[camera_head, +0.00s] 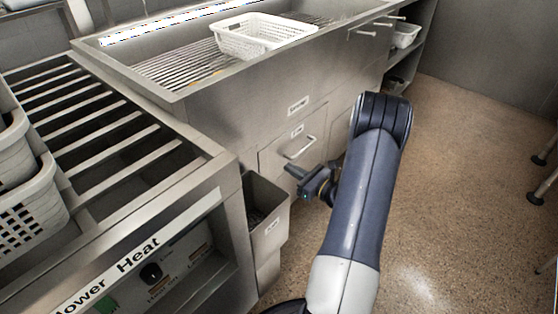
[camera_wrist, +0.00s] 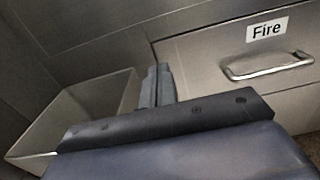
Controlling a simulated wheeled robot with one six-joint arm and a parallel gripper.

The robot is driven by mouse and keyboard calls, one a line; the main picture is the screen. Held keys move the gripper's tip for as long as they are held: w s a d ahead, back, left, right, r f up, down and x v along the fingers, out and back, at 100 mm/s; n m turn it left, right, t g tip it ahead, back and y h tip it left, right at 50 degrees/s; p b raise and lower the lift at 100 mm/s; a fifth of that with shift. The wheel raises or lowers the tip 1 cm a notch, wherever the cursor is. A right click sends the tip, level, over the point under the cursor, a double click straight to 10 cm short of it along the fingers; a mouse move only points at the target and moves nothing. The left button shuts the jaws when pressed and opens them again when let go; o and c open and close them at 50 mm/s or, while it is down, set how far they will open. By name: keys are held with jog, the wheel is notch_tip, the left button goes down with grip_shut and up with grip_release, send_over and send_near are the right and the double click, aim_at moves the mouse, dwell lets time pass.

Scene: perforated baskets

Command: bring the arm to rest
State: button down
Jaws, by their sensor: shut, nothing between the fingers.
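My gripper (camera_head: 292,173) is at the end of my arm, in front of the metal counter's front face. It points left, above and to the right of a metal bin. In the wrist view my gripper (camera_wrist: 157,84) shows its fingers together, with nothing held between them. My arm is bent, with its elbow raised in the middle right of the head view.
A metal bin (camera_head: 262,205) stands beside the stove-like rack (camera_head: 225,165) at left. A drawer with a handle (camera_head: 300,148) is close behind my gripper. A white perforated basket (camera_head: 262,42) sits on the sink counter. Open floor (camera_head: 460,180) lies to the right.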

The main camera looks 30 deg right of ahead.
jog(key=v, duration=0.3)
jog(key=shift+s+d, duration=0.15)
jog(key=shift+s, duration=0.25)
